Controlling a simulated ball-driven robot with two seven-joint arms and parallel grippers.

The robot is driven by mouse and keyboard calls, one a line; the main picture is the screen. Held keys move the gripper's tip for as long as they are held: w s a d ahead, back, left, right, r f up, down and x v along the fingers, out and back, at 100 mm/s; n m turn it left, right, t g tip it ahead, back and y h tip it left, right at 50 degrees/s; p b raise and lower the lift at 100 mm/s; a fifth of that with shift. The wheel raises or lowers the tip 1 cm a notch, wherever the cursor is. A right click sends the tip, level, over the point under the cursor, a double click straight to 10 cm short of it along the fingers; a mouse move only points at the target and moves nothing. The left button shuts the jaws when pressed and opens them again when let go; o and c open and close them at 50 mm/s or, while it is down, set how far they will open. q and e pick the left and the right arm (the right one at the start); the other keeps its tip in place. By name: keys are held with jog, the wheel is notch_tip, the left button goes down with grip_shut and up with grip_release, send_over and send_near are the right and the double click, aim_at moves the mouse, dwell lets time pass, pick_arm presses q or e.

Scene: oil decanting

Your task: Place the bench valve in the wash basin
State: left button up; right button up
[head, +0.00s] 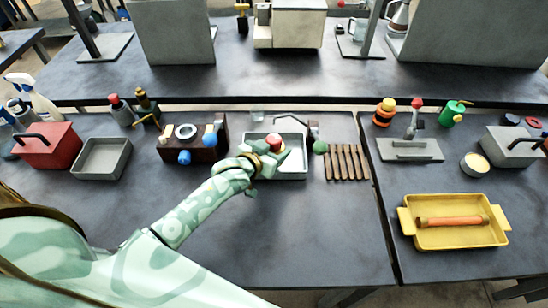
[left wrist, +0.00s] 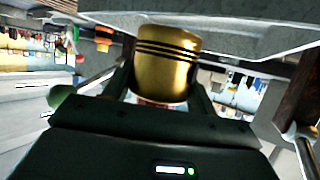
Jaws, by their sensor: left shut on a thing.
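My left gripper (head: 268,158) is over the grey wash basin (head: 297,173), at its left part. It is shut on a brass cylinder with dark bands (left wrist: 167,62), which I take to be the bench valve. In the head view a red top (head: 274,143) shows at the fingers. The fingers hide much of the held piece, and I cannot tell whether it touches the basin floor. In the left wrist view a pale grey surface, probably the basin (left wrist: 215,25), lies close to the brass piece. My right gripper is not in view.
A brown block with blue knobs (head: 208,153) stands left of the basin. A tap (head: 312,130) and brown slats (head: 347,162) stand to its right. A grey tray (head: 101,158) and red box (head: 48,146) are at left. A yellow tray (head: 455,240) is at right.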

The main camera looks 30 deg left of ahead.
pick_arm(q)
jog(key=shift+w+a+f, duration=0.15)
jog(key=shift+w+f, duration=0.1)
jog(key=shift+f, duration=0.05)
notch_tip(320, 180, down, 4)
jog(key=shift+w+r+b, duration=0.15)
jog(key=shift+r+b, duration=0.1)
jog(key=shift+b, duration=0.6)
jog(key=shift+r, duration=0.1)
jog(key=o, duration=1.3)
